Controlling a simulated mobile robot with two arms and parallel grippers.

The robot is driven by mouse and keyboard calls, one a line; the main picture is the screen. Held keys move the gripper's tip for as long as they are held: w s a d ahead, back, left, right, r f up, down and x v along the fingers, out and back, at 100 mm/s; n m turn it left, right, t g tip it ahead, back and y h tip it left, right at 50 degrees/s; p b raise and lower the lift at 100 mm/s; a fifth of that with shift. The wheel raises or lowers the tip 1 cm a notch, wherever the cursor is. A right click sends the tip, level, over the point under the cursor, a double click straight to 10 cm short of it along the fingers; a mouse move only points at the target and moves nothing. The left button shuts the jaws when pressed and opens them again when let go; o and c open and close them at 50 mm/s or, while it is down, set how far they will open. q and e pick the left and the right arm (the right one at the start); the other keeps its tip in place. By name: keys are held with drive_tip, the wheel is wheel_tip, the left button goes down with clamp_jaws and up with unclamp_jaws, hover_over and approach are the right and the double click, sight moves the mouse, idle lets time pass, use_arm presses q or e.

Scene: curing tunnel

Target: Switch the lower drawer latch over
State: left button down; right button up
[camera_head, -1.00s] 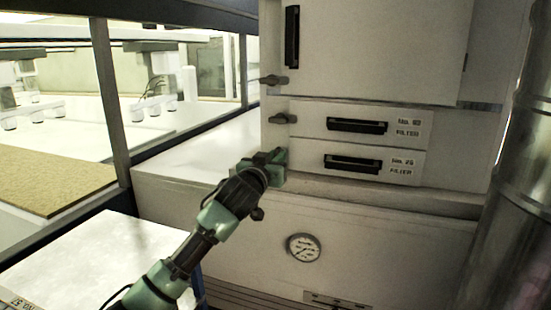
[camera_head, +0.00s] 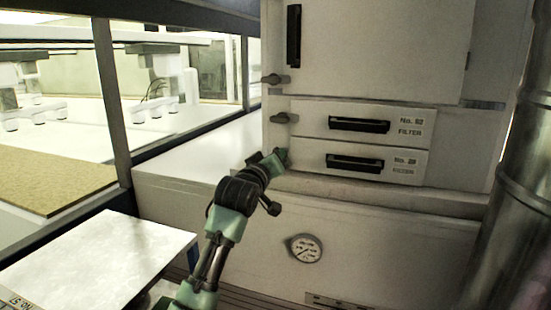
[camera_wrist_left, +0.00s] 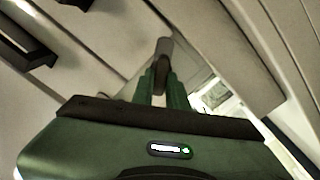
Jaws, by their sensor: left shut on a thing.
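The lower drawer (camera_head: 375,163) is closed in the white cabinet, with a dark handle slot and a label. My left gripper (camera_head: 281,156) is at its left edge and mostly hides the lower drawer latch. In the left wrist view, the green fingers of the left gripper (camera_wrist_left: 161,88) are shut on the latch (camera_wrist_left: 164,47), a small grey-brown lever whose end sticks out beyond the fingertips. How far the latch is turned cannot be told. My right gripper is not in view.
The upper drawer (camera_head: 362,124) is closed, with its own latch (camera_head: 284,118) lying sideways. Another latch (camera_head: 275,80) is beside the door above. A ledge (camera_head: 380,195) runs under the drawers, above a round gauge (camera_head: 304,249). A metal pipe (camera_head: 500,225) stands at the right.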

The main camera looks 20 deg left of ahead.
use_arm(q)
drive_tip(key=n+p, duration=0.5)
drive_tip(key=n, duration=0.6)
drive_tip(key=shift+r, duration=0.15)
idle(0.5)
